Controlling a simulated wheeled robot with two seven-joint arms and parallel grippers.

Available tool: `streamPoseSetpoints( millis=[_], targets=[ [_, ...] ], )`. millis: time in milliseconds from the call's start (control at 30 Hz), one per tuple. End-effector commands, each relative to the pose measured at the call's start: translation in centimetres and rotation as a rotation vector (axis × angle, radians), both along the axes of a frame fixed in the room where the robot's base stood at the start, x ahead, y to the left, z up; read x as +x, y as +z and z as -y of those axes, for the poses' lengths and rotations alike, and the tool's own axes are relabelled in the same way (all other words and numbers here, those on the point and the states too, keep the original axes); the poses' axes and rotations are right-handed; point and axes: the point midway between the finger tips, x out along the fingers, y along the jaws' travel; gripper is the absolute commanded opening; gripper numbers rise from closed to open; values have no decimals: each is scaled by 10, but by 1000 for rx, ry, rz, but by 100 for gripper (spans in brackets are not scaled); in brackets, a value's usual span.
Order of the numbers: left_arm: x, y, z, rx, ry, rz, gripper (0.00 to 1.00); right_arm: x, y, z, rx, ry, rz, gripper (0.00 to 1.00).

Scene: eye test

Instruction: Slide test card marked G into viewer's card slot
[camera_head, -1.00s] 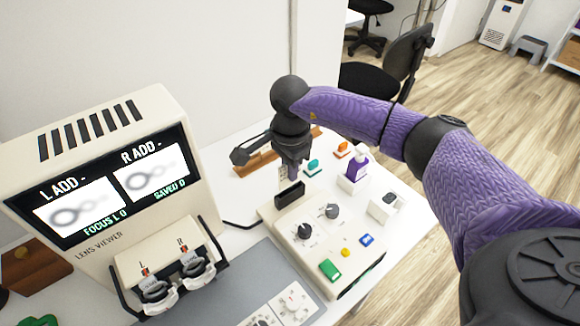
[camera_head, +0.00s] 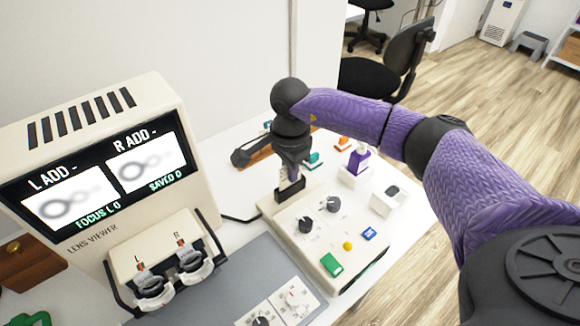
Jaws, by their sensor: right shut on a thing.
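My right gripper (camera_head: 292,174) points down, directly over the black card slot (camera_head: 290,193) at the back of the cream control box. It is shut on a small pale card, of which only a sliver shows between the fingers and the slot. Its marking cannot be read. The card's lower edge is at or inside the slot mouth; I cannot tell how deep. The lens viewer (camera_head: 95,165) stands at the left, with two lit screens and a pair of lens holders in front. My left gripper is out of view.
The control box (camera_head: 322,240) carries black knobs and green, yellow and blue buttons. A purple bottle (camera_head: 358,160) in a white holder and a white block (camera_head: 386,202) stand to its right. A wooden rack (camera_head: 255,156) lies behind the gripper. A grey mat (camera_head: 215,290) lies in front.

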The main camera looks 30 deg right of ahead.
Motion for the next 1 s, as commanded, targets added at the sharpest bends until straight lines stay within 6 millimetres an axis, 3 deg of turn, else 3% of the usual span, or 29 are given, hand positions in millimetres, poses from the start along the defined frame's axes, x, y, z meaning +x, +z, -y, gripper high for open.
streamPoseSetpoints(
  millis=[533, 567, 733, 1000],
  targets=[
    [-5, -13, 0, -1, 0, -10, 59, 0, -18, 0, 0, 0, 0, 0],
    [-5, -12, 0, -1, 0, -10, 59, 0, -17, 0, 0, 0, 0, 18],
    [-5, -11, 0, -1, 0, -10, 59, 0, -16, 0, 0, 0, 0, 52],
    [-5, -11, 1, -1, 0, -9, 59, 0, -16, 0, 0, 0, 0, 52]
  ],
)
